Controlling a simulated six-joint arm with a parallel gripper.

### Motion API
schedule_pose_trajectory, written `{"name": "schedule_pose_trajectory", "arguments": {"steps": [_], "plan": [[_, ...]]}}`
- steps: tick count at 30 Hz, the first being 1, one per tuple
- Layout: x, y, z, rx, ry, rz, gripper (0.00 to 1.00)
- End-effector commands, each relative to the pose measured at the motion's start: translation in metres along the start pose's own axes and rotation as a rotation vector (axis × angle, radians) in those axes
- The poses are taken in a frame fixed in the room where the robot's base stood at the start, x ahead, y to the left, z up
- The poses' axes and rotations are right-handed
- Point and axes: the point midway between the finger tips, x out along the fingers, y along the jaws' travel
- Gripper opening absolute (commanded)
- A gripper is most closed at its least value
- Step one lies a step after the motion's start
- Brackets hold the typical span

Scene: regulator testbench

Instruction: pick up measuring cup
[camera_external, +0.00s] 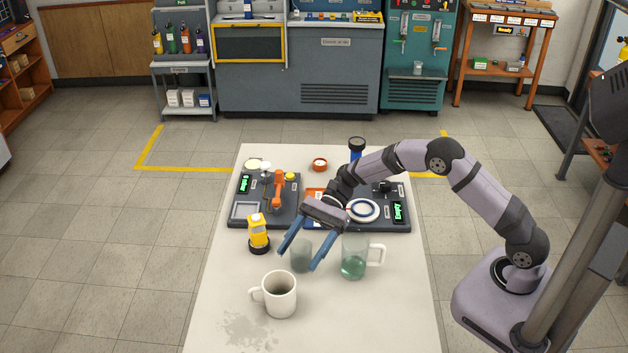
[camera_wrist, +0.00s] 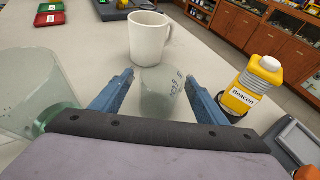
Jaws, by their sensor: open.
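The measuring cup, a small clear cup with dark markings (camera_wrist: 160,97), stands between my fingers in the wrist view. It also shows on the table in the external view (camera_external: 301,256). My gripper (camera_external: 299,260) is open, its blue fingers pointing down toward the table, one on each side of the cup. In the wrist view my gripper (camera_wrist: 159,78) shows a gap between each fingertip and the cup. The cup appears upright and unheld.
A white mug (camera_external: 279,294) stands in front of the cup. A clear handled jug with green liquid (camera_external: 354,266) stands close on the right, and a yellow bottle (camera_external: 258,232) on the left. Testbench panels (camera_external: 245,216) lie behind. The front right table is clear.

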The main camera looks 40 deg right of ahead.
Motion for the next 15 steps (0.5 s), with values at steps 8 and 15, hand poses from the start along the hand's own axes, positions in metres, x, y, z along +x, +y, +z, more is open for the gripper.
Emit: {"name": "schedule_pose_trajectory", "arguments": {"steps": [8, 15], "plan": [[0.034, 0.000, -0.001, 0.000, 0.000, 0.002, 0.68], [0.041, -0.001, -0.002, 0.000, 0.000, 0.000, 0.68]]}}
